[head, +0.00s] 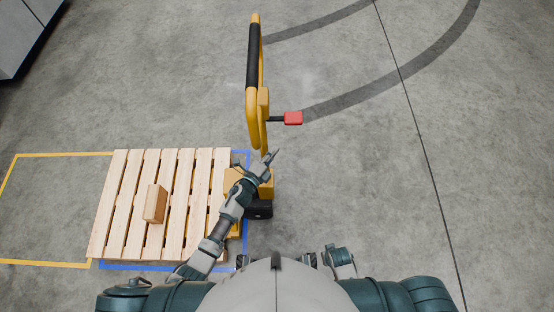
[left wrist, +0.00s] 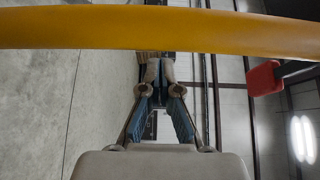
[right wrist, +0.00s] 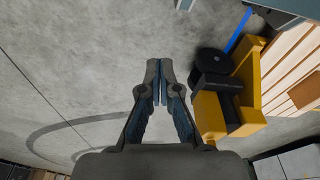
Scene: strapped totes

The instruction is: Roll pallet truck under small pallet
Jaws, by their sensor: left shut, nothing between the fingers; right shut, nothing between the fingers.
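The small wooden pallet (head: 120,205) lies flat at the left in the head view. The yellow pallet truck (head: 266,189) stands at its right edge, and its body and dark wheel also show in the right wrist view (right wrist: 215,118). I cannot tell how far its forks reach under the slats. Its upright handle (head: 253,70) has a black grip and a red lever (head: 293,118). My left gripper (head: 271,157) is shut and empty by the handle's lower part; a yellow bar (left wrist: 160,28) crosses its wrist view. My right gripper (right wrist: 158,68) is shut and empty, beside the truck.
A cardboard box (head: 155,204) sits on the pallet. Yellow tape (head: 60,155) marks the floor at the left, and blue tape (head: 140,267) runs along the pallet's near side. A grey cabinet (head: 22,35) stands at the top left. The floor to the right is clear.

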